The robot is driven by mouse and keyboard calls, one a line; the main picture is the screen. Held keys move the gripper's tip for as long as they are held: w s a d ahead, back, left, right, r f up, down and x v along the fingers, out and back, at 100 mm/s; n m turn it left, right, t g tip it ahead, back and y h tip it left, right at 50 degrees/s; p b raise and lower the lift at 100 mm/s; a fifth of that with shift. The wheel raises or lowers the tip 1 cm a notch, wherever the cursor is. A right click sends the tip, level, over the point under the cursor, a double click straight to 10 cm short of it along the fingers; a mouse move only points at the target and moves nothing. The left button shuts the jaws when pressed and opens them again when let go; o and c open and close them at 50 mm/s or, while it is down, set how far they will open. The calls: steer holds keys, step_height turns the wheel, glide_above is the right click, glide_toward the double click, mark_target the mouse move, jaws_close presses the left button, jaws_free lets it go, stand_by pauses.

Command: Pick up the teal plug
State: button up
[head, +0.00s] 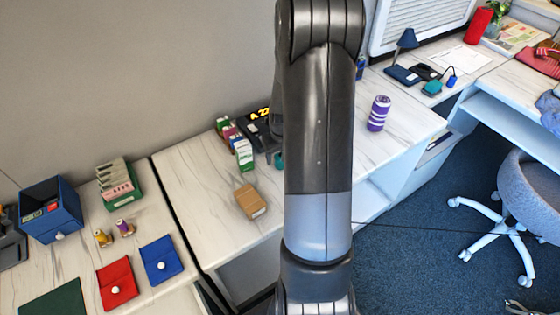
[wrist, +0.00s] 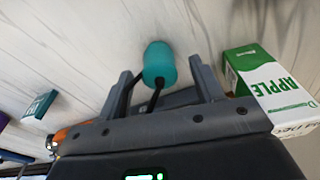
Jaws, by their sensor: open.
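The teal plug (wrist: 160,64) is a rounded teal cylinder with dark prongs or a cord at its near end, in the upper middle of the wrist view. My gripper (wrist: 163,78) is open, with one finger on each side of the plug. I see no clear contact between the fingers and the plug. In the head view a bit of the teal plug (head: 279,161) shows on the desk just left of my arm, which hides most of the area around it.
A green-and-white apple carton (wrist: 270,88) stands close by my right finger. A small teal box (wrist: 40,105) lies to the left. A brown box (head: 250,201) and a clock with lit digits (head: 259,113) are on the same desk. A purple-striped can (head: 378,113) stands right of my arm.

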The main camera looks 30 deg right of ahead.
steer(key=shift+f, duration=0.65)
steer(key=shift+c, duration=0.2)
steer(key=c, duration=1)
steer(key=shift+c, duration=0.2)
